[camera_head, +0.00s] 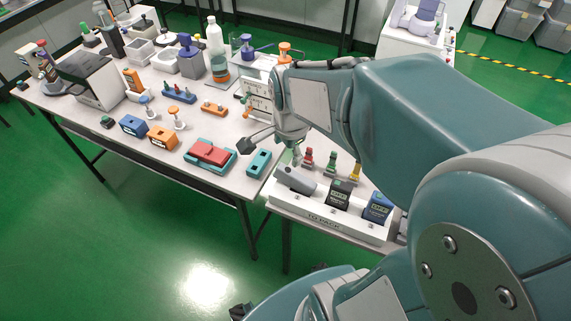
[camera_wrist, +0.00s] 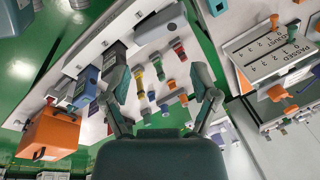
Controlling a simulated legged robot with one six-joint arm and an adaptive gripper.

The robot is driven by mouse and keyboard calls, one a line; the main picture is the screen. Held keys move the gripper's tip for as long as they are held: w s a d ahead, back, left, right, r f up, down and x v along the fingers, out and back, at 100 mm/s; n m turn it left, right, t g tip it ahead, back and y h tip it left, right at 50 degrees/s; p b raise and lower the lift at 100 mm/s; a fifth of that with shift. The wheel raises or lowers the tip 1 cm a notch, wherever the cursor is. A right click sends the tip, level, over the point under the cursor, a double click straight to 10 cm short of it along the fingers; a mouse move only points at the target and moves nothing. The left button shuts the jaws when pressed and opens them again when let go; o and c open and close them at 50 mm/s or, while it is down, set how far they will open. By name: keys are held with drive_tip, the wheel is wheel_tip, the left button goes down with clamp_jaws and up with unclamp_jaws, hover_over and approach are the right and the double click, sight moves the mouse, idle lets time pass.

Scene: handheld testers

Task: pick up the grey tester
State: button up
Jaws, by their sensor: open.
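The grey tester (camera_head: 296,180) sits at the left end of the white tray marked "TO PACK" (camera_head: 318,218). In the wrist view the grey tester (camera_wrist: 160,24) is at the top, beyond my fingertips. A black tester (camera_head: 340,195) and a blue tester (camera_head: 376,208) stand to its right in the tray; the black one (camera_wrist: 116,57) and blue one (camera_wrist: 85,86) also show in the wrist view. My gripper (camera_head: 274,150) is open and empty, above and behind the grey tester, apart from it. Its spread fingers show in the wrist view (camera_wrist: 160,88).
Red, green and yellow knobbed pieces (camera_head: 331,165) stand behind the tester row, close to my gripper. An orange case (camera_wrist: 48,134) stands beyond the blue tester.

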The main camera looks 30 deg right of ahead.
sight(294, 180)
drive_tip(key=w+d+f+m, duration=0.1)
drive_tip(key=f+m, duration=0.2)
drive_tip(key=w+d+f+m+g, duration=0.1)
drive_tip(key=w+d+f+m, duration=0.1)
drive_tip(key=f+m, duration=0.1)
drive_tip(key=w+d+f+m+g, duration=0.1)
drive_tip(key=d+f+m, duration=0.1)
drive_tip(key=m, duration=0.3)
drive_tip(key=shift+w+f, duration=0.2)
drive_tip(key=shift+f, duration=0.6)
drive_tip(key=shift+f+m, duration=0.25)
drive_tip(key=shift+m, duration=0.15)
drive_tip(key=f, duration=1)
drive_tip(key=shift+a+f, duration=0.25)
clamp_jaws()
